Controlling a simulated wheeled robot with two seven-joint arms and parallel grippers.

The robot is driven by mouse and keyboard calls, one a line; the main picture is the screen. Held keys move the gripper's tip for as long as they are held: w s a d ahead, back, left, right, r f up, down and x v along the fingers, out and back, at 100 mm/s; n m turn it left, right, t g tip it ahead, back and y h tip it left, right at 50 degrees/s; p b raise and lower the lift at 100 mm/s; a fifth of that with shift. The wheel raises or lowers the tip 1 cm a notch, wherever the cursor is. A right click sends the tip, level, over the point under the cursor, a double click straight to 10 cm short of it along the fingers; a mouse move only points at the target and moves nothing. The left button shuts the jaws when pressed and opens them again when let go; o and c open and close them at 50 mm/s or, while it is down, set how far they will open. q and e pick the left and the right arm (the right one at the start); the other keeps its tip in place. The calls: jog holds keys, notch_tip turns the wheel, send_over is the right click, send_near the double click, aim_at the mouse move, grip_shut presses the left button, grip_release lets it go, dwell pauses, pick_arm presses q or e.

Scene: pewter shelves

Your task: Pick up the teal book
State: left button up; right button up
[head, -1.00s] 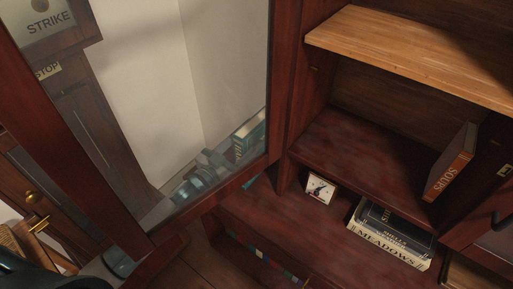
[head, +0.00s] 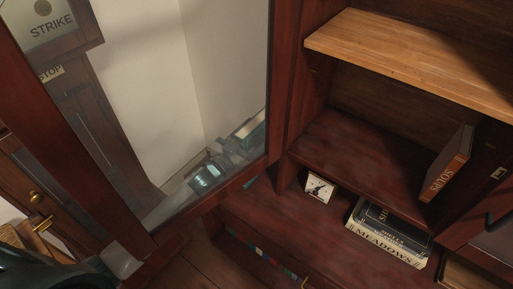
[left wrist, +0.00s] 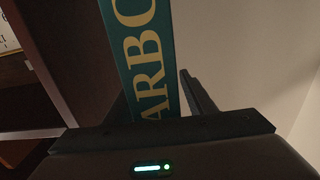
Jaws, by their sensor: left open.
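The teal book (head: 257,119) shows through the glass door pane in the head view, partly covered by my left gripper (head: 238,143). In the left wrist view the teal book (left wrist: 140,55) stands close in front of the gripper, its spine with large gold letters facing the camera. One dark finger of the left gripper shows just right of the spine; the other finger is hard to make out against the dark shelf side. The left gripper is open around or right at the book; I cannot tell whether it touches. My right gripper is out of view.
The glass door (head: 140,247) stands open between the head camera and my left arm. A small clock (head: 319,187) and stacked books (head: 388,235) sit on the lower shelf. A brown book (head: 447,165) leans on the middle shelf. The wooden upper shelf (head: 410,55) is bare.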

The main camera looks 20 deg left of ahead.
pick_arm(q)
grip_shut()
dwell(1.3)
jog(key=shift+r, duration=0.1)
